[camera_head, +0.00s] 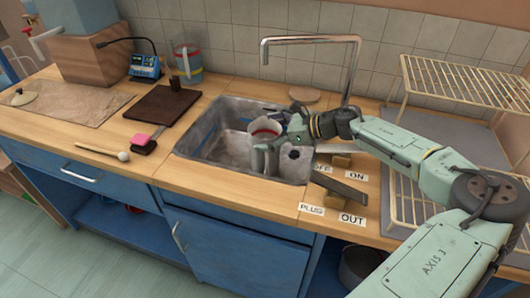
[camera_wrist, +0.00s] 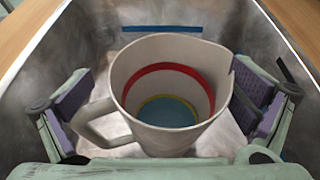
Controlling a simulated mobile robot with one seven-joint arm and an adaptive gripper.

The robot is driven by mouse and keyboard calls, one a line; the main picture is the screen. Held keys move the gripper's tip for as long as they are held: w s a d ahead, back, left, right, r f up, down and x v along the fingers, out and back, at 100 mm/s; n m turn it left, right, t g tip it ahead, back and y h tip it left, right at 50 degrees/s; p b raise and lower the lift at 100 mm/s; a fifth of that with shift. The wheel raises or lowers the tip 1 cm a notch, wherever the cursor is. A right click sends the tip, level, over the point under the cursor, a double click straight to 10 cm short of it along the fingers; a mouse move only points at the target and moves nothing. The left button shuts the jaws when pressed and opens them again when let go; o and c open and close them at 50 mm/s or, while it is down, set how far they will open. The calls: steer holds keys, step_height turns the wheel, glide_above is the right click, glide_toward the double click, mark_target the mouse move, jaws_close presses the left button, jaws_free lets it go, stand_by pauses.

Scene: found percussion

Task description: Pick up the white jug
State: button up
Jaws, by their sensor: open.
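The white jug (camera_wrist: 160,70) stands upright in the metal sink, with a red and a yellow ring and a blue bottom inside. Its handle points left and its spout is at the upper right in the wrist view. In the head view the jug (camera_head: 265,127) shows partly behind my gripper (camera_head: 275,155). In the wrist view my gripper (camera_wrist: 165,112) is open, with one purple-padded finger on each side of the jug. The left finger is near the handle. I cannot tell whether either finger touches the jug.
The sink (camera_head: 215,112) walls surround the jug closely. A tap (camera_head: 310,40) arches behind. A wire dish rack (camera_head: 465,85) stands at the right. A dark board (camera_head: 162,104), a striped container (camera_head: 187,60) and a mallet (camera_head: 105,152) lie or stand on the left counter.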

steer(key=shift+f, duration=0.1)
steer(key=c, duration=1.9)
steer(key=shift+a, duration=0.1)
steer(key=shift+c, duration=0.3)
steer(key=shift+r, duration=0.25)
